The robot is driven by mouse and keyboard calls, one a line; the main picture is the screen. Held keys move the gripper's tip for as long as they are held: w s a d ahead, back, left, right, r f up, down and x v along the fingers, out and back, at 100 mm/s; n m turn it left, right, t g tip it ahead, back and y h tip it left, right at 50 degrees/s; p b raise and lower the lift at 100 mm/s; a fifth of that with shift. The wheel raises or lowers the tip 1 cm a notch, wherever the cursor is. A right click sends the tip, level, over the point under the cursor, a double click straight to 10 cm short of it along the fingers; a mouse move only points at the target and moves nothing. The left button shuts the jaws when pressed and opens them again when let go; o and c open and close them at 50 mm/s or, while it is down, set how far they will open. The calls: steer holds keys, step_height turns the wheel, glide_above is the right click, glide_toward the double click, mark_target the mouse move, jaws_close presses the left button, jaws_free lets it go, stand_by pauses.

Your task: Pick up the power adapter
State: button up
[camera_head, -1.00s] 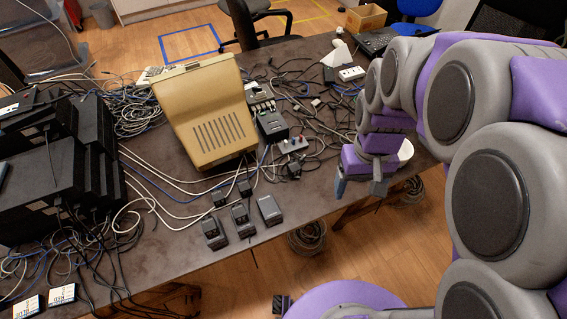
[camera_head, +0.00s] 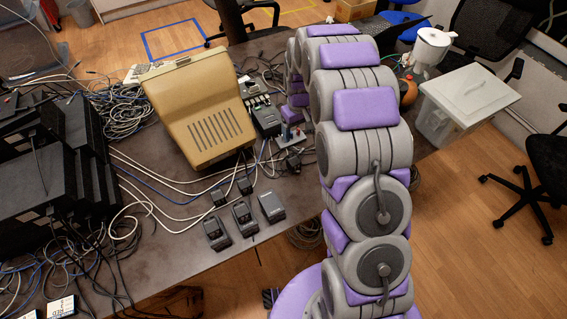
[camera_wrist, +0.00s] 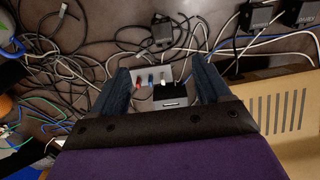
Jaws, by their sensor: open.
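Several black power adapters lie on the brown table; one (camera_head: 271,206) is at the front right of a group, with others beside it (camera_head: 243,217) and (camera_head: 216,233). I cannot tell which one the task means. Two black adapters also show at the top right of the wrist view (camera_wrist: 258,18). My gripper (camera_wrist: 163,76) is open, its dark blue fingers either side of a grey power strip (camera_wrist: 150,74) and a small dark box with a grey face (camera_wrist: 172,101). Nothing is visibly gripped.
A beige computer case (camera_head: 205,115) stands left of my gripper. Black equipment (camera_head: 50,170) is stacked at the left. Tangled cables (camera_wrist: 75,55) cover much of the table. A white lidded bin (camera_head: 465,100) stands at the right. Bare table shows at the front.

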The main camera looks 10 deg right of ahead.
steer(key=f, duration=0.1)
steer(key=b, duration=0.2)
glide_above(293, 159)
steer(key=f, duration=1.1)
steer(key=shift+d+f, duration=0.15)
steer(key=shift+d, duration=0.15)
steer(key=shift+d+f+b, duration=0.1)
steer(key=shift+f+b, duration=0.3)
steer(key=shift+f, duration=0.35)
steer(key=f, duration=0.1)
steer(key=f+b, duration=0.1)
steer(key=f, duration=0.2)
steer(key=shift+a+f, duration=0.25)
steer(key=shift+a, duration=0.1)
steer(key=shift+s, duration=0.1)
steer(key=c, duration=1.2)
steer(key=shift+o, duration=0.2)
steer(key=shift+r, duration=0.15)
